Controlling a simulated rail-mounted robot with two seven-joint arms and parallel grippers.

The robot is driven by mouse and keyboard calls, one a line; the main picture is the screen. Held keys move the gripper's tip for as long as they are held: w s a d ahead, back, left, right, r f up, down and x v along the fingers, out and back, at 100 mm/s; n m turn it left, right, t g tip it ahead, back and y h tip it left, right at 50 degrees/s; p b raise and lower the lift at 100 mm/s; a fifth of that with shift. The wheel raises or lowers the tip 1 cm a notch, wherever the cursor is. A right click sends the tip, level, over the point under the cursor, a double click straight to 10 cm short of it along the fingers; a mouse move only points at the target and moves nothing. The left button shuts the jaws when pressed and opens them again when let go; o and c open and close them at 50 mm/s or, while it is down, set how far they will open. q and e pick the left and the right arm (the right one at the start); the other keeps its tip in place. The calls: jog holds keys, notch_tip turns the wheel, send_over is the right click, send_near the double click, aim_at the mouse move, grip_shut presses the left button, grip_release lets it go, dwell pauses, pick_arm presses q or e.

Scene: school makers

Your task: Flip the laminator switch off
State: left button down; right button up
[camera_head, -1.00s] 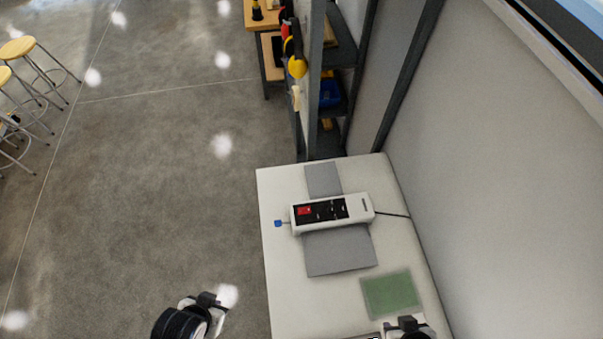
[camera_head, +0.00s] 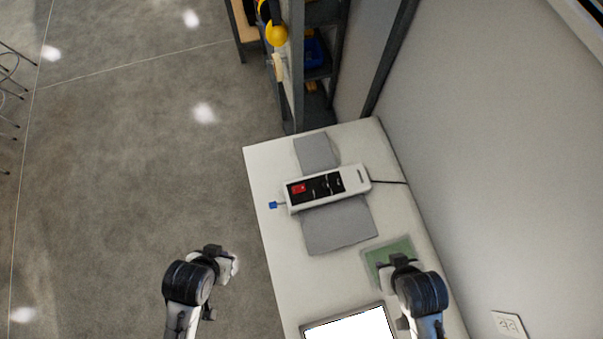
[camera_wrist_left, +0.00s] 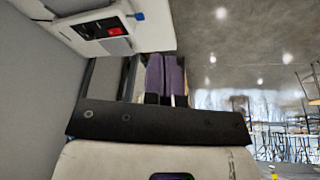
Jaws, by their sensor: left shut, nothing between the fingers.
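The laminator (camera_head: 328,187) is a white box with a black top panel on the white table (camera_head: 262,165). Its red switch (camera_head: 298,188) sits at the panel's left end; whether it is on or off is too small to tell. The laminator also shows in the left wrist view (camera_wrist_left: 90,27), with the red switch (camera_wrist_left: 115,31). My left gripper (camera_head: 232,262) is over the floor, left of the table and apart from the laminator. In the left wrist view its fingers (camera_wrist_left: 165,78) are together and empty. My right gripper (camera_head: 388,262) is above the green sheet; its fingers are unclear.
A blue piece (camera_head: 273,205) sticks out from the laminator's left end. Grey sheets (camera_head: 340,226) lie at the laminator's front and back. A green sheet (camera_head: 392,248) and a bright-screened device (camera_head: 350,326) are nearer. A wall rises on the right, a shelf (camera_head: 318,70) behind.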

pick_arm(q)
jog(key=w+d+f+h+b, duration=0.3)
jog(key=w+d+f+b, duration=0.5)
jog(key=w+d, duration=0.15)
jog(key=n+g+y+b, duration=0.25)
jog(key=n+b, duration=0.25)
jog(key=b, duration=1.3)
send_over(302, 188)
jog(key=a, duration=0.2)
notch_tip(302, 188, down, 5)
jog(key=shift+s+d+g, duration=0.1)
jog(key=shift+s+g, duration=0.1)
jog(key=shift+g, duration=0.05)
jog(key=f, duration=0.4)
jog(key=d+f+b, duration=0.1)
jog(key=f, duration=0.4)
jog(key=f+b, duration=0.1)
jog(key=f, duration=0.4)
jog(key=shift+w+d, duration=0.2)
jog(key=shift+d, duration=0.1)
jog(key=shift+r, duration=0.1)
